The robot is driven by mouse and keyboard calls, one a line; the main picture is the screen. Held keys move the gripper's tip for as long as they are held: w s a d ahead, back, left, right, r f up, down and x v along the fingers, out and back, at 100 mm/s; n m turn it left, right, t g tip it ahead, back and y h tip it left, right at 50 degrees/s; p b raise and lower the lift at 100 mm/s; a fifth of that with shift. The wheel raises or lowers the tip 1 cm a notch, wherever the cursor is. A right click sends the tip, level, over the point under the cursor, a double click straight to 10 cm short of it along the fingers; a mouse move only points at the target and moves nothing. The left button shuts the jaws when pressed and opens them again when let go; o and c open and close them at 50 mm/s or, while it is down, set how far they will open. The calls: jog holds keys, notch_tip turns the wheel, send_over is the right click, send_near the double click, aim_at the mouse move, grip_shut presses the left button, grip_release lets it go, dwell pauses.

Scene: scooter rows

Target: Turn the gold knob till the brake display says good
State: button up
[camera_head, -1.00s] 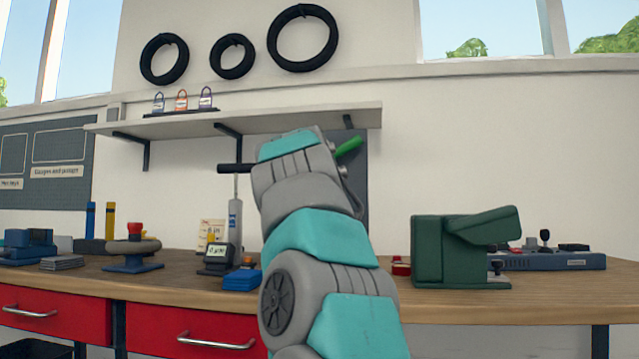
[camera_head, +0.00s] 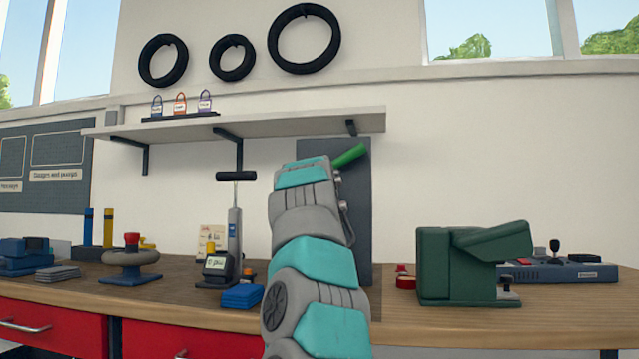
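A small display (camera_head: 215,263) in a dark casing stands on the bench left of my arm, at the foot of a grey upright pump (camera_head: 234,232). Its screen shows dark marks too small to read. A small orange-gold part (camera_head: 247,273) sits beside it; I cannot tell whether it is the gold knob. Another yellow part (camera_head: 147,243) shows behind a grey round device with a red top (camera_head: 131,258). My teal and grey arm rises in the middle, in front of a dark grey panel (camera_head: 358,225). My gripper's fingers are not visible.
A blue block (camera_head: 242,296) lies near the bench's front edge. A green housing (camera_head: 460,265), a small red object (camera_head: 405,278) and a grey control box (camera_head: 565,271) stand at the right. A green bar (camera_head: 350,155) shows beside my arm's top, under the shelf (camera_head: 270,122).

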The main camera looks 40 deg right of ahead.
grip_shut()
dwell(0.7)
